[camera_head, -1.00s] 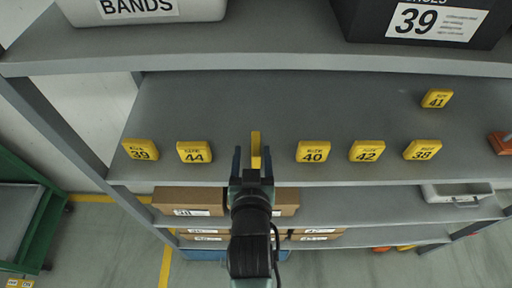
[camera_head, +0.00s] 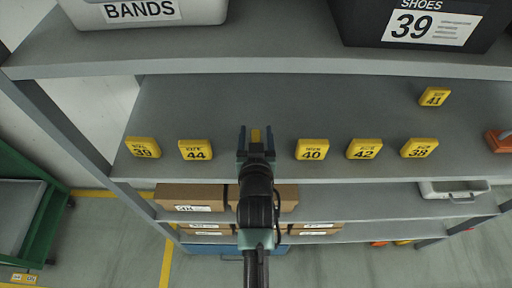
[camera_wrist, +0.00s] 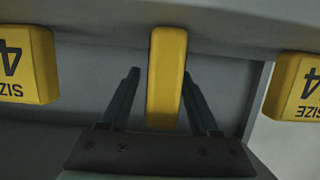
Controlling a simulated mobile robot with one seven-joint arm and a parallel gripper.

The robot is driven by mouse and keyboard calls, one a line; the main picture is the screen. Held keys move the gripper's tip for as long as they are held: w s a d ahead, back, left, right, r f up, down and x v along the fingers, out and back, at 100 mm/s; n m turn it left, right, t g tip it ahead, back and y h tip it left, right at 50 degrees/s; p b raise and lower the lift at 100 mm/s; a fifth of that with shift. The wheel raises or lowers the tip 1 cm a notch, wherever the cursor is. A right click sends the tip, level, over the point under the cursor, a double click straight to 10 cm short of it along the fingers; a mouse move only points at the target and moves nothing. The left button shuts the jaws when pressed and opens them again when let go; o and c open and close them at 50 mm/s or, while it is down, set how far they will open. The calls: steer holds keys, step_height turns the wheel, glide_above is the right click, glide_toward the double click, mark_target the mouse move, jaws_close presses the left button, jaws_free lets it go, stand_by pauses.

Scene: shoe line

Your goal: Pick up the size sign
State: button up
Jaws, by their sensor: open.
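A yellow size sign (camera_head: 256,135) stands on the grey shelf, edge-on, in the gap between the 44 and 40 signs. My gripper (camera_head: 256,134) is open at the shelf, with one finger on each side of this sign. In the wrist view the yellow sign (camera_wrist: 167,78) lies between the two open fingers (camera_wrist: 158,98), with a gap on both sides. Its number face is hidden. Signs 39 (camera_head: 143,147), 44 (camera_head: 195,149), 40 (camera_head: 312,149), 42 (camera_head: 364,149) and 38 (camera_head: 419,147) stand in the same row. Sign 41 (camera_head: 434,96) stands further back.
A black box marked 39 (camera_head: 420,24) and a light bin marked BANDS (camera_head: 145,12) stand on the upper shelf (camera_head: 270,62). Cardboard boxes (camera_head: 270,195) sit on the shelf below. An orange-red object (camera_head: 499,140) lies at the right.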

jaws_close()
steer(key=shift+r, duration=0.15)
